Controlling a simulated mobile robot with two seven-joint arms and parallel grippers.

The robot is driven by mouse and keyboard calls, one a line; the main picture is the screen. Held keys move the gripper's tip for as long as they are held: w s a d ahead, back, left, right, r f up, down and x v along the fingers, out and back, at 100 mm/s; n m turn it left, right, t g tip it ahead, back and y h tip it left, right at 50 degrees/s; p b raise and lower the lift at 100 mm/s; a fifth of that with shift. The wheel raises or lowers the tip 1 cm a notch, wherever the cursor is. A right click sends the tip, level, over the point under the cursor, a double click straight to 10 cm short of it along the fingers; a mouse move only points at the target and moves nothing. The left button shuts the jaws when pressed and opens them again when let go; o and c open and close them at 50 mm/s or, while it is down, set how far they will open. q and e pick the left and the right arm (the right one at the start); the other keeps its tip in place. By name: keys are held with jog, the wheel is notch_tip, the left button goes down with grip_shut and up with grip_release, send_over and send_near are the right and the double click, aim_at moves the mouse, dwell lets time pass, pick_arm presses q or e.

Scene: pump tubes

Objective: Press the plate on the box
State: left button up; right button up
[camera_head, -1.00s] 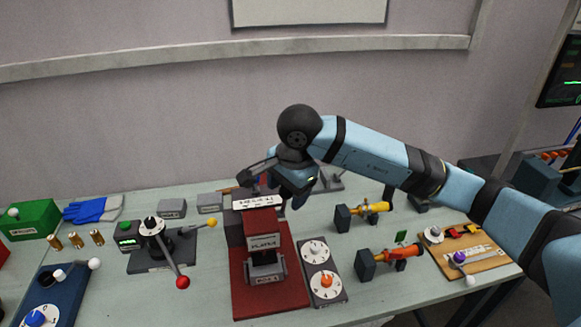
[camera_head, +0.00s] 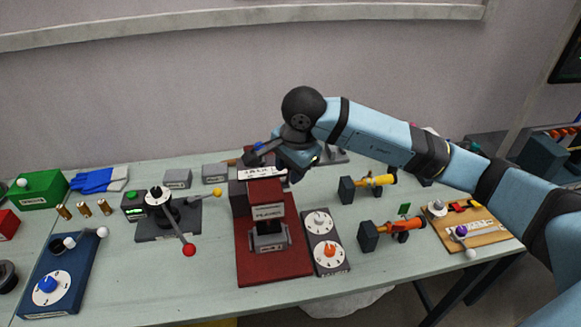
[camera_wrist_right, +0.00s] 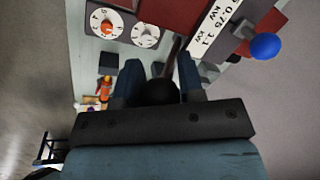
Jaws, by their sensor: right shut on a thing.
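A dark red press stands on a red base (camera_head: 290,267) in the middle of the table. Its red upper block (camera_head: 268,198) carries a label that seems to read "PLATE" (camera_head: 268,212). Below it is a grey labelled box (camera_head: 270,239); any gap between plate and box is hard to see. My right gripper (camera_head: 290,165) is behind the top of the press. In the right wrist view, its fingers (camera_wrist_right: 160,78) are shut around a dark round knob (camera_wrist_right: 158,93) on a rod (camera_wrist_right: 174,52). My left gripper is not in view.
A blue ball knob (camera_wrist_right: 266,46) is close to the right gripper. A grey dial panel (camera_head: 325,243) stands right of the press, with yellow (camera_head: 377,181) and orange (camera_head: 400,225) pump-like parts beyond. A lever device (camera_head: 163,213) stands left. The table front is mostly clear.

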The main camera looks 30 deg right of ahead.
jog(key=shift+s+a+f+b, duration=0.15)
jog(key=shift+s+f+b, duration=0.4)
jog(key=shift+b, duration=0.25)
jog(key=shift+s+t, duration=0.1)
jog(key=shift+t, duration=0.2)
jog(key=shift+r, duration=0.1)
jog(key=b, duration=0.1)
jog(key=s+f+b, duration=0.1)
jog(key=b, duration=0.1)
jog(key=shift+s+a+f+t, duration=0.15)
jog(key=shift+a+t, duration=0.1)
jog(key=shift+t, duration=0.15)
